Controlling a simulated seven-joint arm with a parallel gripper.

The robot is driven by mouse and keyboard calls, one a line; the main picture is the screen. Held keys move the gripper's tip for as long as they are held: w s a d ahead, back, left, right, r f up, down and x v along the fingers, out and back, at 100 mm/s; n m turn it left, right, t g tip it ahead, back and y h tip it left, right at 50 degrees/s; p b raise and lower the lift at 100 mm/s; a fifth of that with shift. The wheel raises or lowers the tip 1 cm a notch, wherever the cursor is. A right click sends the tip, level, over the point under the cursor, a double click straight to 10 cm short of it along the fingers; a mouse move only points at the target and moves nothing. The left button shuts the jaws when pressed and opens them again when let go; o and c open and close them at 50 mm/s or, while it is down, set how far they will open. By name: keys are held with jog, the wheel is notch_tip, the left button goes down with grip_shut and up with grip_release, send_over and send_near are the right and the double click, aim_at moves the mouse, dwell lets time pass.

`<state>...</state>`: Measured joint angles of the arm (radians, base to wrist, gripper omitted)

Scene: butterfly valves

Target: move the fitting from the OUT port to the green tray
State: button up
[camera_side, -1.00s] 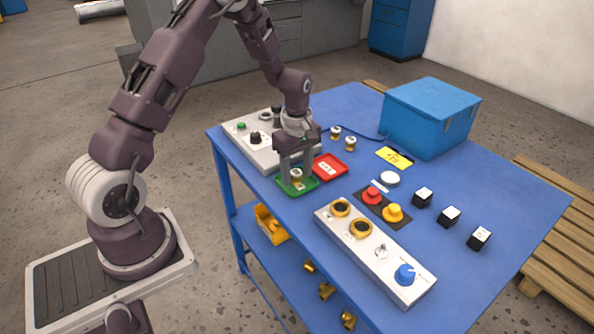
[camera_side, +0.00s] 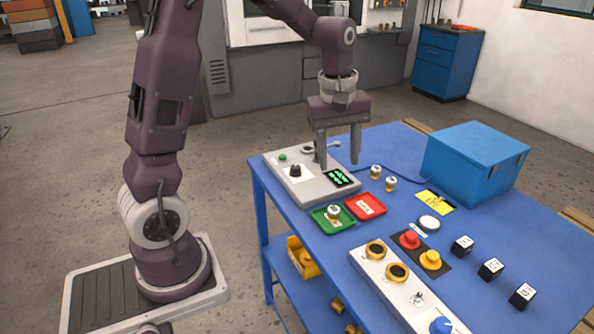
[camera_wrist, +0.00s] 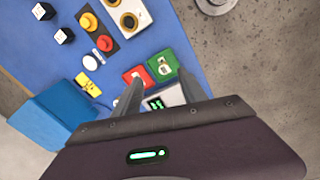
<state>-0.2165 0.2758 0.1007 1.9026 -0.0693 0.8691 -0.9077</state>
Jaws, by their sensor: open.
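A small fitting (camera_side: 333,212), with a pale top and gold colouring, sits in the green tray (camera_side: 318,221). The green tray also shows in the wrist view (camera_wrist: 174,62) with the fitting in it. My gripper (camera_side: 339,165) is open and empty, raised above the tray and near the grey control box. The white port panel (camera_side: 419,294) has two gold-ringed ports, the first (camera_side: 375,249) and the second (camera_side: 397,271). Both have dark centres with no fitting visible in them. I cannot read which is OUT.
A red tray (camera_side: 366,206) sits beside the green tray. Two similar small fittings (camera_side: 376,171) (camera_side: 390,184) stand behind it. The grey control box (camera_side: 300,184) has a lit green display. Red and yellow buttons, several black cubes and a blue box (camera_side: 474,160) are to the right.

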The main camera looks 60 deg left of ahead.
jog(key=s+d+r+m+t, duration=0.2)
jog(key=s+d+r+m, duration=0.5)
jog(key=s, duration=0.3)
jog(key=s+d+m+t, duration=0.2)
jog(key=s+m, duration=0.5)
jog(key=s, duration=0.4)
jog(key=shift+d+r, duration=0.15)
jog(key=shift+d, duration=0.4)
